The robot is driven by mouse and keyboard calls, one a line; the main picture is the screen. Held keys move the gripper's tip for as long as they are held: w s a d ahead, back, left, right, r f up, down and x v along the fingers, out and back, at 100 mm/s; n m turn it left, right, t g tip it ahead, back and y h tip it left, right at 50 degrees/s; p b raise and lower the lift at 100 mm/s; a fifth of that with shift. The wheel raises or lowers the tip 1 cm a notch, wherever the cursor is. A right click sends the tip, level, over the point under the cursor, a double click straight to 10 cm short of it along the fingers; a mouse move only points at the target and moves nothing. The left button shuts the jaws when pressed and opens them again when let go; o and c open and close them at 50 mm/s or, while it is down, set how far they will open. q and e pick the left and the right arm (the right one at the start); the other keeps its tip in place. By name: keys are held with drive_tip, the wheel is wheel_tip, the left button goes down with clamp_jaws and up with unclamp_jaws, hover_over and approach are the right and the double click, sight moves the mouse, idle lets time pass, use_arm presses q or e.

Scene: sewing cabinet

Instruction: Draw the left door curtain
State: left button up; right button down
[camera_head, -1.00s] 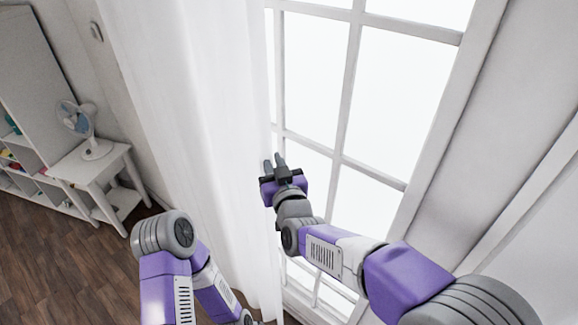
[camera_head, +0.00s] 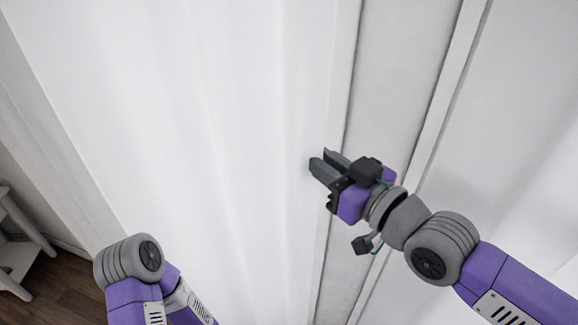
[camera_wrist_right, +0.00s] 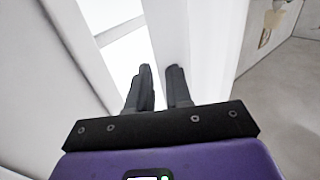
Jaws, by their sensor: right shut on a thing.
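The white door curtain (camera_head: 215,120) hangs in soft vertical folds and fills most of the left and middle of the head view. Its right edge reaches the door frame, and no glass shows in that view. My right gripper (camera_head: 324,160) is at the curtain's right edge, shut on it. In the wrist view the gripper's fingers (camera_wrist_right: 161,80) lie close to white cloth; the pinched fold itself is hard to make out. Only the elbow and links of my left arm show at the lower left; its gripper is out of the picture.
The pale door frame (camera_head: 400,90) stands just right of the curtain. A white side table (camera_head: 18,250) is partly visible at the far left, on the dark wood floor (camera_head: 62,290). In the wrist view a bright strip of glass (camera_wrist_right: 122,55) shows left of the fingers.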

drive_tip(key=shift+s+d, duration=0.25)
drive_tip(key=shift+d, duration=0.6)
drive_tip(key=c, duration=1.2)
unclamp_jaws()
drive_tip(key=shift+c, duration=0.2)
drive_tip(key=v, duration=0.7)
drive_tip(key=shift+s+d, duration=0.2)
drive_tip(key=shift+s, duration=0.05)
